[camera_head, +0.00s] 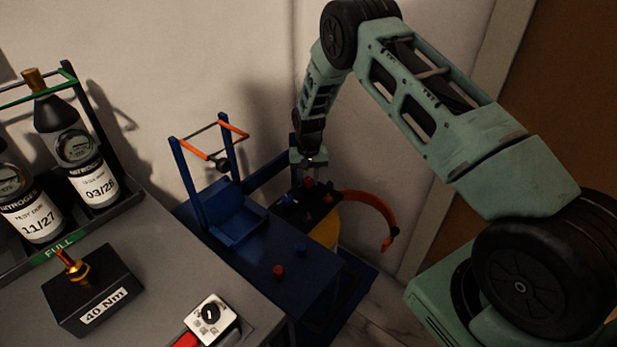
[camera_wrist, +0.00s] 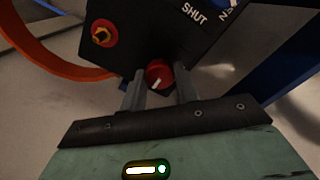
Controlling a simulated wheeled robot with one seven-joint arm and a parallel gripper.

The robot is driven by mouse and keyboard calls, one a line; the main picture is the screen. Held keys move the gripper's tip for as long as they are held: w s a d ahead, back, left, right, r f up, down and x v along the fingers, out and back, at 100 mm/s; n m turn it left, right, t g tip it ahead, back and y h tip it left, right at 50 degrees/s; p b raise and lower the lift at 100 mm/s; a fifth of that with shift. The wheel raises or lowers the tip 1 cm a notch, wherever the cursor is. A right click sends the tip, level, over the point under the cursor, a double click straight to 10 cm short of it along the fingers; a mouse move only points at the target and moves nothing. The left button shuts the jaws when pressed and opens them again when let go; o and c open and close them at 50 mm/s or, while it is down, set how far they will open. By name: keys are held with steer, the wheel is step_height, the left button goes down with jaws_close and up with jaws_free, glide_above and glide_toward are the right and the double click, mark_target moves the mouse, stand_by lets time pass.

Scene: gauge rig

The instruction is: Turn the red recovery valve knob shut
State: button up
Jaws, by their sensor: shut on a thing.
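The red knob (camera_wrist: 158,73) with a white pointer mark sits on the side of a black block (camera_wrist: 150,30) in the wrist view. The mark points toward the lower side of that picture. My gripper (camera_wrist: 160,84) has one finger on each side of the knob and is shut on it. In the head view my gripper (camera_head: 309,163) reaches down to the red knob (camera_head: 309,182) at the far side of the black block (camera_head: 295,213). The word SHUT shows on the block, by a blue part (camera_wrist: 232,3) cut off by the frame.
An orange hose (camera_head: 376,208) curves out right of the block, above a yellow cylinder (camera_head: 325,232). A blue cart (camera_head: 265,262) with an upright frame stands left. A grey bench (camera_head: 150,300) holds bottles (camera_head: 92,180) and a black 40 Nm block (camera_head: 93,290). The wall is close behind.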

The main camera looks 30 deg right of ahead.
mark_target(309, 180)
stand_by(0.4)
steer(key=o, duration=1)
steer(key=shift+c, duration=0.2)
step_height(309, 180, up, 17)
steer(key=p, duration=0.1)
steer(key=shift+r+p, duration=0.2)
steer(key=shift+p, duration=0.15)
